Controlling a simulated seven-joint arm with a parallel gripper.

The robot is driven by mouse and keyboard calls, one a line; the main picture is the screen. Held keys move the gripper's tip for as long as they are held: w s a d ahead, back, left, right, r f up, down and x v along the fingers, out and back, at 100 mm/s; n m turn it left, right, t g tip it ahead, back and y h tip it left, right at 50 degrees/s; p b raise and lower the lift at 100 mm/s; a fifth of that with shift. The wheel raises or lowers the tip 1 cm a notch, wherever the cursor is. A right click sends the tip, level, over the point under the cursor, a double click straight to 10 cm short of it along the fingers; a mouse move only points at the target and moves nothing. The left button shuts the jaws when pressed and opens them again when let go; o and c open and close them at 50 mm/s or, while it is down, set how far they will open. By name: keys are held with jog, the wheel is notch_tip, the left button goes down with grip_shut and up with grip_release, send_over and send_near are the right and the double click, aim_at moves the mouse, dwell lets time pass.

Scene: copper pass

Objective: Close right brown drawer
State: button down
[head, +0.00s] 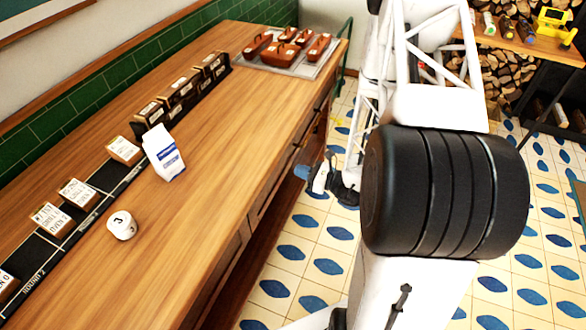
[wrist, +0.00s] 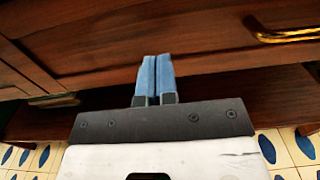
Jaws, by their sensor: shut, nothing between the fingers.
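A brown wooden drawer front (wrist: 200,30) fills the top of the wrist view, with a brass handle (wrist: 287,36) at its right. In the head view the counter's drawer side (head: 250,215) is seen steeply from above, so I cannot tell how far any drawer stands out. My gripper (wrist: 153,70) has its two blue fingers together and empty, pointing at the lower part of the brown front. Whether they touch it is unclear. In the head view my gripper (head: 300,172) is beside the counter's front, below the top.
Stacked logs and a shelf stand far right.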

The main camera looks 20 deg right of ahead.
jog(key=v, duration=0.9)
dwell(0.3)
jog(key=shift+r, duration=0.1)
dwell(0.3)
jog(key=s+a+r+n+g, duration=0.3)
jog(key=a+r+n+g, duration=0.4)
jog(key=r, duration=0.3)
jog(key=s+a+r+n+g, duration=0.3)
jog(key=a+r+n+g, duration=0.4)
jog(key=r, duration=0.3)
jog(key=s+a+r+n+t+h, duration=0.3)
jog(key=s+r+n+h, duration=0.9)
jog(key=r, duration=0.6)
jog(key=shift+s+a+r+n+t+h, duration=0.25)
jog(key=shift+s+n+t+h, duration=0.2)
jog(key=shift+s, duration=0.65)
